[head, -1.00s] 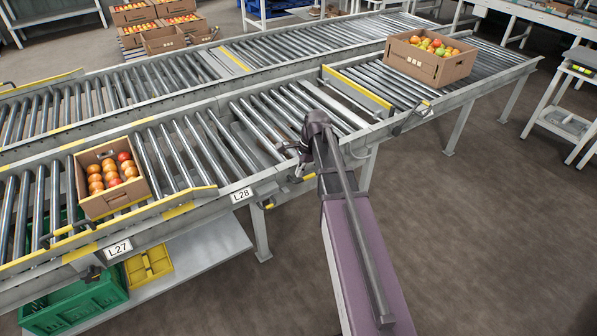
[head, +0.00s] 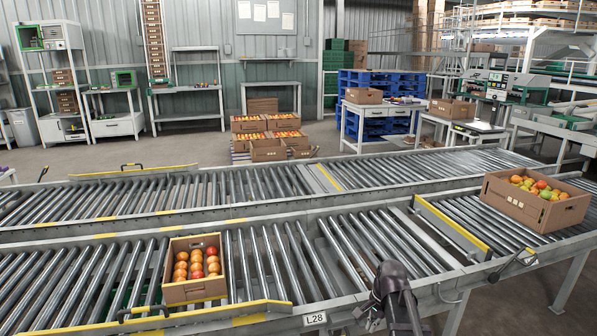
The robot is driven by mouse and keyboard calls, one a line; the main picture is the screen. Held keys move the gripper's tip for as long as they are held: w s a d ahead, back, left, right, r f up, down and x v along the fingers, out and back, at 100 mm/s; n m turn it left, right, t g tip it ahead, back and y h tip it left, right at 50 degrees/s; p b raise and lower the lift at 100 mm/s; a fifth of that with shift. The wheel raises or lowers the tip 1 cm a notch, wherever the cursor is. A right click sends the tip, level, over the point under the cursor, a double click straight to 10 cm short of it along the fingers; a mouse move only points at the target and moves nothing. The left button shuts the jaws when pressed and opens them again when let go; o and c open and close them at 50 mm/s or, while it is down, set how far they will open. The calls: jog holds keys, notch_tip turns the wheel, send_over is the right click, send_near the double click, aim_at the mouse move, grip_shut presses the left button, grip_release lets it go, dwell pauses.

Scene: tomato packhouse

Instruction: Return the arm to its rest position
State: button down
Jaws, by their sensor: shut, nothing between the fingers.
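My arm's dark wrist shows at the bottom edge of the head view, right of centre. My gripper (head: 368,318) points left, by the near side rail of the front conveyor (head: 345,296), just right of the L28 label (head: 315,319). It is small and dark, and appears shut with nothing held. Most of the arm is below the picture.
A small open crate of tomatoes (head: 195,291) sits on the front conveyor to the left. A larger cardboard box of mixed tomatoes (head: 520,211) sits at the right. Rollers between them are bare. Stacked crates (head: 268,150) stand behind the conveyors.

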jog(key=s+a+n+h, duration=0.2)
jog(key=s+a+n, duration=0.2)
jog(key=s+n, duration=0.6)
notch_tip(320, 180, up, 31)
jog(key=p, duration=3.1)
jog(key=shift+w+r+p, duration=0.2)
jog(key=shift+w+p, duration=0.1)
jog(key=shift+w, duration=0.05)
jog(key=shift+d, duration=0.1)
